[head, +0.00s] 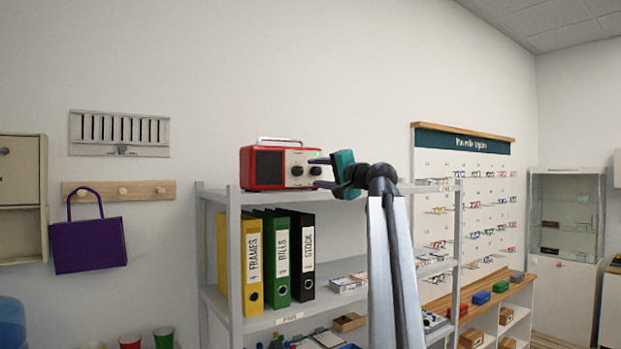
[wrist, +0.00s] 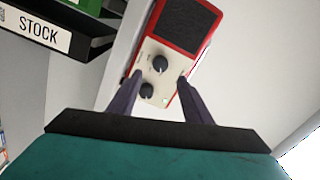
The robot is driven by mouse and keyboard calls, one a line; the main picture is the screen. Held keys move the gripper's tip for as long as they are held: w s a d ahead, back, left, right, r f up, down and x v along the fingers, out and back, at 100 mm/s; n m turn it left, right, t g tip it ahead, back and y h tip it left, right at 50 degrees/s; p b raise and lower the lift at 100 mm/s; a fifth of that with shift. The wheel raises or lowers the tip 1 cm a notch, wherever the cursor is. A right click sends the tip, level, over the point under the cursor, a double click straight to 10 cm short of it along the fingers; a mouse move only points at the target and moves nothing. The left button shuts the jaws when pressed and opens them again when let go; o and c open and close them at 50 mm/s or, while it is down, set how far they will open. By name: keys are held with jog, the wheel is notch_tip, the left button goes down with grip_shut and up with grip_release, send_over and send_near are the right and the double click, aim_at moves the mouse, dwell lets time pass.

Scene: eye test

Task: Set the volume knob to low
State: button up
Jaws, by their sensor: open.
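A red radio (head: 265,168) with a cream front panel, a dark speaker grille and a pale handle stands on the top shelf. Its panel has two black knobs: one nearer the grille (head: 297,171) and one farther right (head: 315,171). In the wrist view, the knob nearer the grille (wrist: 160,64) and the outer knob (wrist: 147,90) show between or just beyond my fingers. The markings are too small to read, so I cannot tell which is volume. My gripper (head: 321,172) is open and empty, in front of the panel's right side; contact is not visible.
The grey shelf unit (head: 235,255) holds yellow, green and black binders (head: 279,258) below the radio. A purple bag (head: 90,245) hangs on a peg rail at left. An eyeglass display board (head: 470,215) stands at right. The space above the radio is clear.

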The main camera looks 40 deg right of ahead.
jog(key=s+b, duration=0.1)
jog(key=s, duration=0.5)
jog(key=shift+s+a+f, duration=0.15)
jog(key=shift+a, duration=0.05)
dwell(0.4)
